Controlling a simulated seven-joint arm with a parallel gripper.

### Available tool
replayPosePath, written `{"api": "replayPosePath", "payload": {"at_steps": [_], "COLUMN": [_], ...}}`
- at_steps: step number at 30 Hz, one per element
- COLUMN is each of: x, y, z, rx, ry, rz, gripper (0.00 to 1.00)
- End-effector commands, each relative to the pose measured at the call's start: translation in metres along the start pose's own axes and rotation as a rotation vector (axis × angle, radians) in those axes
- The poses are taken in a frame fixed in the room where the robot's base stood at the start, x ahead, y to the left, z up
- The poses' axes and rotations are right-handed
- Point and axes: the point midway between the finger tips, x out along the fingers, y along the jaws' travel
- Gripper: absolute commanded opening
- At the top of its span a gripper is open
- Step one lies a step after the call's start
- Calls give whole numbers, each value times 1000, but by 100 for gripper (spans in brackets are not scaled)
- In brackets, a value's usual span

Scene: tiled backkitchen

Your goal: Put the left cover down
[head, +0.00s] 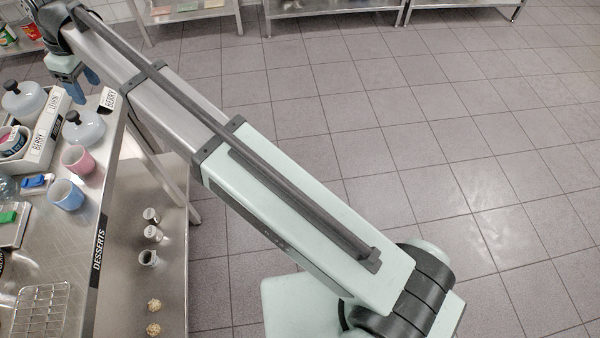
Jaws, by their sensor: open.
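Two clear domed covers with black knobs are at the left. The left cover (24,104) is at the far end of the white labelled tray (50,127); I cannot tell what it rests on. The other cover (85,131) is to its right, beside the tray near the counter's edge. My gripper (83,85), with blue fingers, is open and empty above the far end of the counter. It is apart from both covers, up and to the right of the left one. My arm crosses the picture from lower right to upper left.
A pink cup (77,160) and a blue cup (66,195) stand near the edge of the metal counter (75,255). A wire rack (41,310) lies at the front. A lower shelf (165,265) holds small jars. The tiled floor to the right is clear.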

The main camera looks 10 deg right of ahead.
Motion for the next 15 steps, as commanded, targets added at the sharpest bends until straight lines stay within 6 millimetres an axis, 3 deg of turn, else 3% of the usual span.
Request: {"api": "replayPosePath", "payload": {"at_steps": [1,3,8,15], "x": [23,51,111,192], "y": [12,28,58,90], "z": [20,42,96,185], "rx": [36,82,186,341], "ry": [-20,-44,-95,-171], "rz": [-3,-6,-14,-26], "gripper": [58,58,58,58]}}
